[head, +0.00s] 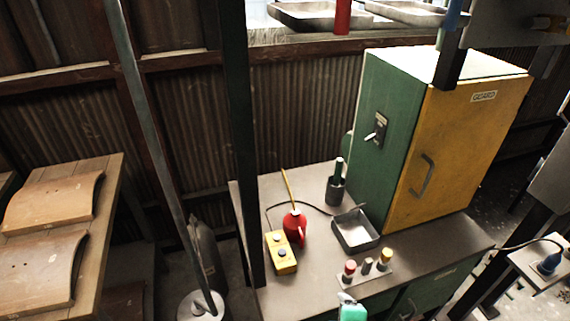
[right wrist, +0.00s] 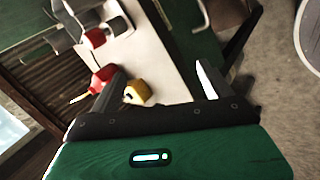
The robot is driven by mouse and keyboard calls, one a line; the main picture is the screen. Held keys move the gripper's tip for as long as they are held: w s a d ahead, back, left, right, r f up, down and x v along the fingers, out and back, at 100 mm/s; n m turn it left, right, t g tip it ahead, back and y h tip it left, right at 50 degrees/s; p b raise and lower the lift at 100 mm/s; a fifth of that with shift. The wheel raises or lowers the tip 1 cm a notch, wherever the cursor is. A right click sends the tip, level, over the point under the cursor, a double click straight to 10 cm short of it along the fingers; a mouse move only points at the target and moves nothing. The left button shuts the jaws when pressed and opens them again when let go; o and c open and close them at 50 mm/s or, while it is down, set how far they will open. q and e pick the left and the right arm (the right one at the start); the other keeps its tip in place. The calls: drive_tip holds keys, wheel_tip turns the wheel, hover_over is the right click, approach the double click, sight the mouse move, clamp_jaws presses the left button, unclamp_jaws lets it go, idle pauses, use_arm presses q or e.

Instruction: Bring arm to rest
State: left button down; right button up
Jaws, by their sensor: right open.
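My right gripper (right wrist: 160,75) is open in the right wrist view, its two dark fingers spread apart with nothing held between them. Beyond the fingers are the pale bench top and a yellow box (right wrist: 138,93), partly behind the left finger. A small teal and white part (head: 350,310) at the bottom edge of the head view may belong to my right gripper; most of it is cut off. My left gripper is not in view.
The bench (head: 315,268) carries a red can (head: 294,228), a yellow button box (head: 281,252), a grey tray (head: 355,229) and a dark cup (head: 335,192). A green cabinet with a yellow door (head: 455,150) stands at its back right. A black post (head: 239,130) rises at its left.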

drive_tip(key=s+d+m+g, duration=0.5)
drive_tip(key=s+d+m, duration=0.5)
drive_tip(key=s+m, duration=0.35)
wheel_tip(320, 180, down, 30)
drive_tip(key=f+g, duration=0.1)
drive_tip(key=s+d+f+g, duration=0.1)
drive_tip(key=s+d+f, duration=0.2)
drive_tip(key=s+f, duration=1.6)
drive_tip(key=shift+d+f+m, duration=0.15)
drive_tip(key=shift+f+m, duration=0.2)
drive_tip(key=shift+f, duration=0.35)
